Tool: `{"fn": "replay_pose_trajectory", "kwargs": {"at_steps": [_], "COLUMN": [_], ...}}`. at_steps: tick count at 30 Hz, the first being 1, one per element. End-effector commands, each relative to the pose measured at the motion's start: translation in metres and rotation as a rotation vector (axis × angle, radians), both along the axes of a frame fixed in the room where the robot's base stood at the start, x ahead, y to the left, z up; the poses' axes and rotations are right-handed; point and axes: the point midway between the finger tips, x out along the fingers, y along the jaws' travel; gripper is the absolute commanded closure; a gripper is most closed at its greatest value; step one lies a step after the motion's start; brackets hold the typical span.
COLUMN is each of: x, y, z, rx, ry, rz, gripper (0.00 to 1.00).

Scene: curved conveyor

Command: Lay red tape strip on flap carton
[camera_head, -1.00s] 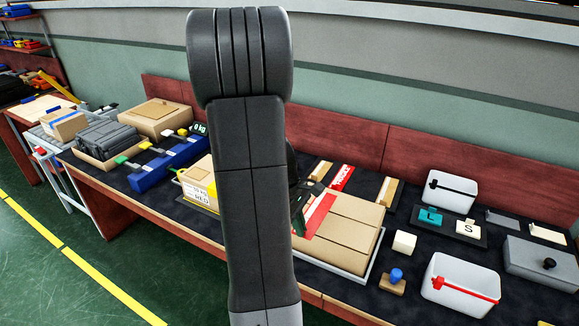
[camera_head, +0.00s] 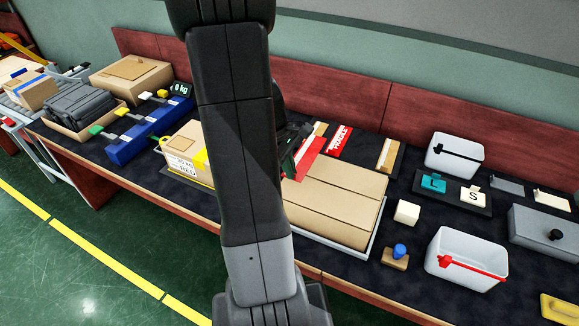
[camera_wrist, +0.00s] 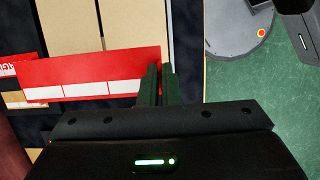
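The red tape strip (camera_head: 308,157), with white boxes along one edge, shows at the far left corner of the flap carton (camera_head: 335,198). In the wrist view the strip (camera_wrist: 90,72) runs across the near end of the carton (camera_wrist: 120,25); I cannot tell whether it touches it. My gripper (camera_wrist: 159,70) has its fingers close together on the strip's right end. In the head view my gripper (camera_head: 290,150) is partly hidden behind my arm. The brown carton lies in a pale tray with its flaps closed and a seam between them.
A red FRAGILE label (camera_head: 341,142) lies behind the carton. A cream block (camera_head: 407,212), a blue-knobbed stamp (camera_head: 397,255) and white bins (camera_head: 452,155) stand right. A labelled box (camera_head: 182,155) and blue scale (camera_head: 140,140) stand left. A red back panel (camera_head: 330,88) borders the table.

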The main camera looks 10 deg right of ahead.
Motion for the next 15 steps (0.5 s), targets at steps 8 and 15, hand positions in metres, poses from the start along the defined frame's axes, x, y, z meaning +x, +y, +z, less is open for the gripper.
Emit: {"fn": "replay_pose_trajectory", "kwargs": {"at_steps": [8,15], "x": [0.000,0.000], "y": [0.000,0.000], "z": [-0.015,-0.029], "rx": [0.000,0.000], "ry": [0.001,0.000], "rz": [0.000,0.000], "gripper": [1.00,1.00]}}
